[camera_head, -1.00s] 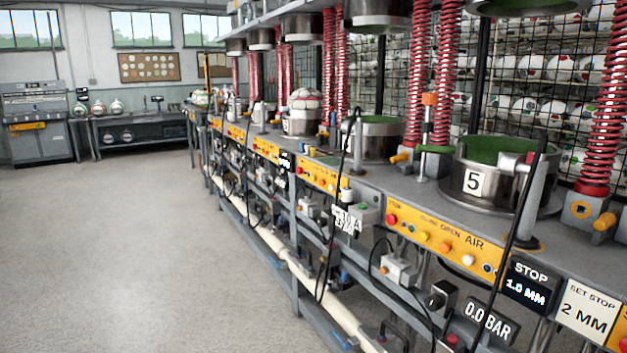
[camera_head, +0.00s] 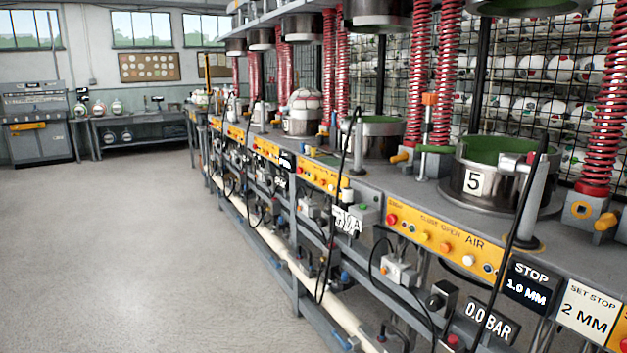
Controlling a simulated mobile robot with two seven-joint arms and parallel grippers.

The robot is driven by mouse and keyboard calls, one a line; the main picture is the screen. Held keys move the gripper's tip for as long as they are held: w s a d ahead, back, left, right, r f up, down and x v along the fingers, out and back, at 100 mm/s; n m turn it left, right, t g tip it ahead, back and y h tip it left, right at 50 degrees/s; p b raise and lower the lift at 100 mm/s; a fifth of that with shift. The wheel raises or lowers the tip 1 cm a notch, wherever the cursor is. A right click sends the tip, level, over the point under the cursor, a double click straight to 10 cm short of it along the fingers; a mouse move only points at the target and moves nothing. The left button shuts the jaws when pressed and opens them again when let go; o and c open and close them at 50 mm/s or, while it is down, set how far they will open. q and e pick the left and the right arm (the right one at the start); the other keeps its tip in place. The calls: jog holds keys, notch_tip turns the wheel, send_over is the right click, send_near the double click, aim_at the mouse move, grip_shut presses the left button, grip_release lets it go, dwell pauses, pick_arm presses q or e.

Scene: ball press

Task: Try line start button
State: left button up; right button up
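No button in view can be read as line start. A yellow panel (camera_head: 440,238) on the bench front carries a red button (camera_head: 392,219), yellow and orange buttons, a white button (camera_head: 468,260) and the word AIR. A grey console (camera_head: 38,122) with a yellow strip stands at the far left; its controls are too small to tell. Neither of my grippers is in view.
The press bench runs along the right with a green-lined mould marked 5 (camera_head: 474,183) and red springs (camera_head: 445,75). Signs read STOP 1.0 MM (camera_head: 527,282), 0.0 BAR (camera_head: 491,321) and SET STOP 2 MM (camera_head: 588,308). Black levers lean over the front edge. The grey floor (camera_head: 130,250) is clear.

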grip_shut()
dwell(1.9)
